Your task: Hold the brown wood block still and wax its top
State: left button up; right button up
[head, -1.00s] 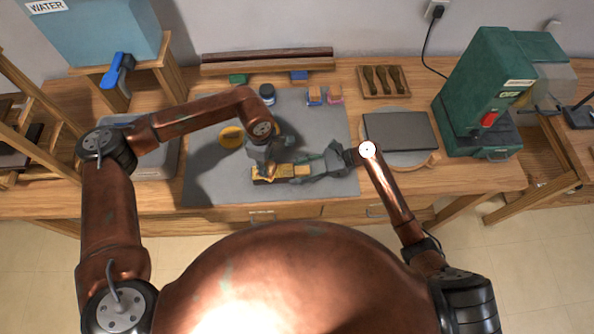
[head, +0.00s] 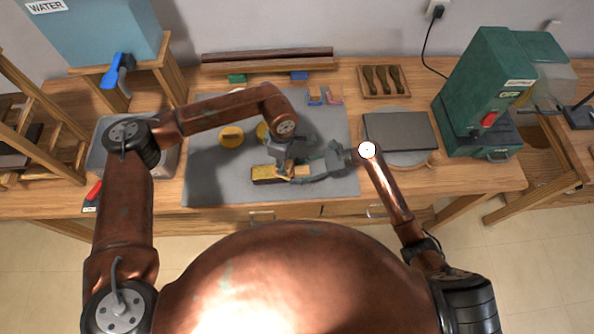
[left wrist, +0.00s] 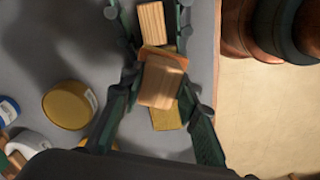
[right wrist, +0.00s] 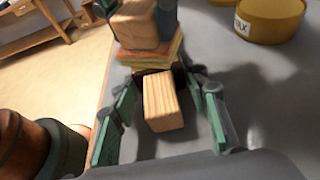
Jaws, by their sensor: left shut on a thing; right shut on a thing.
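The brown wood block (head: 265,173) lies on the grey mat with a yellowish top. My right gripper (head: 303,172) comes from the right and is shut on its right end. A pale wood piece (right wrist: 162,102) sits between the right fingers, closer to the palm. My left gripper (head: 287,168) is shut on a pale tan applicator block (left wrist: 162,80), low over the brown block's top near the right fingertips. Whether it touches the top is hard to tell. A yellow tin with a partly readable label (right wrist: 268,18) stands behind; a yellow round piece (head: 231,137) is left of it.
The grey mat (head: 205,185) is clear at front left. A dark plate (head: 400,131) on a round base stands right, beside a green machine (head: 482,95). A brush tray (head: 383,82) and small coloured blocks (head: 324,96) are at the back. A grey tray (head: 165,162) is left.

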jog(key=shift+f, duration=0.1)
pick_arm(q)
jog(key=shift+r, duration=3.5)
pick_arm(e)
jog(key=o, duration=1.4)
jog(key=shift+d, duration=0.15)
jog(key=v, duration=1.2)
